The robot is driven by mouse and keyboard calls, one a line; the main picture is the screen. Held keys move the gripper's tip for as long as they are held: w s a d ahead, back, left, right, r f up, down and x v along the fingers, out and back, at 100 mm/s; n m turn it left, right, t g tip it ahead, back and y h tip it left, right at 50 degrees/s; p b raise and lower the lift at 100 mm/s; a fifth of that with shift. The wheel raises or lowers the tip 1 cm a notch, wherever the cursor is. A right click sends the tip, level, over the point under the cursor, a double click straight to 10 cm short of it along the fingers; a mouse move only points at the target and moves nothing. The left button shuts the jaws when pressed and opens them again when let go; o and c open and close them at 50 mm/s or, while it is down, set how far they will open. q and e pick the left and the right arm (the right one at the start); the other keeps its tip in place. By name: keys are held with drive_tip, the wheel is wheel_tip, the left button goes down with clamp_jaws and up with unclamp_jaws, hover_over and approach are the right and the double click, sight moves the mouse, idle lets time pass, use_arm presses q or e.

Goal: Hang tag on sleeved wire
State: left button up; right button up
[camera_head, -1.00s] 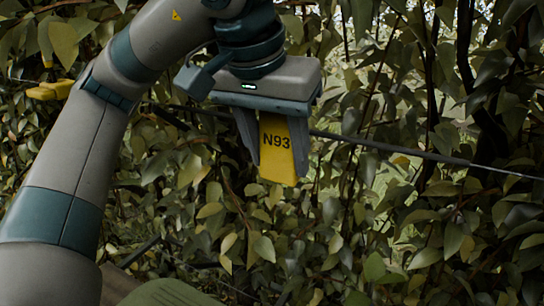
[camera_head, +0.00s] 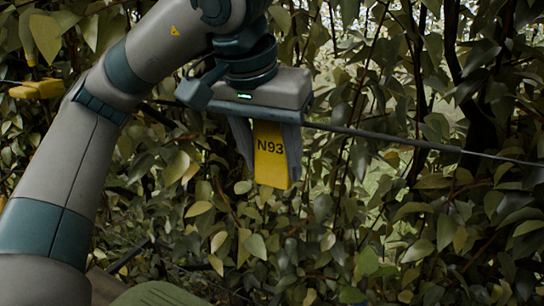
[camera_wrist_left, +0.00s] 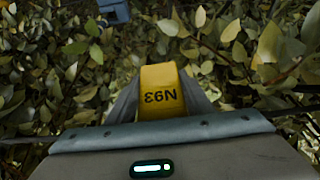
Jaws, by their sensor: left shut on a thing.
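My left gripper (camera_head: 268,165) points down in the head view, with its fingers on either side of a yellow tag (camera_head: 271,158) marked N93. The tag hangs upright between the fingers. It also shows in the left wrist view (camera_wrist_left: 161,82), with its lettering upside down. A dark sleeved wire (camera_head: 420,145) slopes across the head view and its line runs behind the fingers and tag. I cannot tell the gap between tag and wire, and the tag's upper end is hidden in the gripper. My right gripper is not in view.
Dense leafy branches (camera_head: 380,230) fill the space behind and below the wire. A yellow object (camera_head: 40,89) is at the far left among leaves. Another yellow object (camera_wrist_left: 268,45) shows at right in the left wrist view, partly covered by leaves.

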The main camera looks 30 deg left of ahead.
use_arm(q)
drive_tip(key=o, duration=1.1)
drive_tip(key=shift+r, duration=0.15)
drive_tip(key=v, duration=1.7)
drive_tip(key=shift+s, duration=0.1)
drive_tip(key=shift+r, duration=0.15)
